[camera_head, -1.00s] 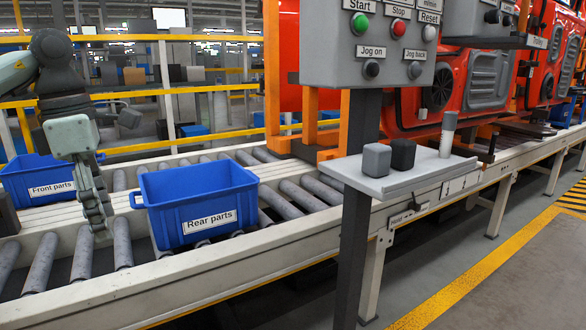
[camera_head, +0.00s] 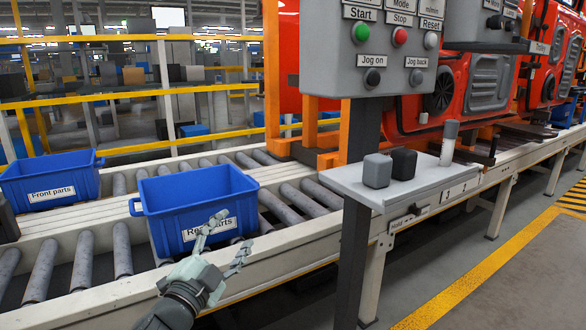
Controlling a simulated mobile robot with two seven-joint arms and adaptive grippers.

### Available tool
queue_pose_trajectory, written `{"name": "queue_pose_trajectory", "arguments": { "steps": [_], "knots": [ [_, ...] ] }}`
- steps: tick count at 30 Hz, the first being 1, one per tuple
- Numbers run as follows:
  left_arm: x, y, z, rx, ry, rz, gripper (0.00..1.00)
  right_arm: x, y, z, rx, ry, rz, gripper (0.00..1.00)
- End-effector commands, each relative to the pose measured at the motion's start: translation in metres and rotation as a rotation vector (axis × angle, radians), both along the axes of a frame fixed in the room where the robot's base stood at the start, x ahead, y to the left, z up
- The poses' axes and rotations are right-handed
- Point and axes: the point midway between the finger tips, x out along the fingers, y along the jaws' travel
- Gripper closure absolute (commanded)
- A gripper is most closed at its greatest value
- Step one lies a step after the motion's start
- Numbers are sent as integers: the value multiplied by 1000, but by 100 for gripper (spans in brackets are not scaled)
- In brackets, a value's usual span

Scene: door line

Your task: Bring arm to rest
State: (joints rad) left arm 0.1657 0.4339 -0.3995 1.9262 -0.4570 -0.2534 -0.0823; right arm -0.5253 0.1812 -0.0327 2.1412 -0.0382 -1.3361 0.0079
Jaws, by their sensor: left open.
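My left gripper (camera_head: 225,243) is in the lower middle of the head view, its arm coming up from the bottom edge. Its two fingers are spread apart and nothing is between them. It shows in front of the blue bin labelled "Rear parts" (camera_head: 171,203) and covers part of that label. I cannot tell whether it touches the bin. My right gripper is not in view.
A blue bin labelled "Front parts" (camera_head: 40,176) stands at the left by the roller conveyor (camera_head: 86,262). A grey control panel (camera_head: 335,50) on a dark post (camera_head: 352,235) stands right of the gripper. A grey shelf (camera_head: 350,180) holds two small blocks and a cylinder.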

Motion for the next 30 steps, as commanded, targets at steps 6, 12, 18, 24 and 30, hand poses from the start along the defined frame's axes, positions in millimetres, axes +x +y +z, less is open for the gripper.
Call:
{"name": "queue_pose_trajectory", "arguments": {
  "steps": [6, 12, 18, 24, 30],
  "knots": [
    [-47, 75, -148, -216, 474, 295, 38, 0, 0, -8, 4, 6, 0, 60],
    [-139, 118, -264, -348, 867, 529, 38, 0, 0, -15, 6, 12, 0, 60],
    [-250, 138, -340, -435, 1207, 723, 38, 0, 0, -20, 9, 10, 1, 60],
    [-320, 143, -370, -473, 1395, 828, 38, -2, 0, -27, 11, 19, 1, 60],
    [-333, 144, -374, -478, 1430, 848, 38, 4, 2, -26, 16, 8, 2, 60]
  ]
}}
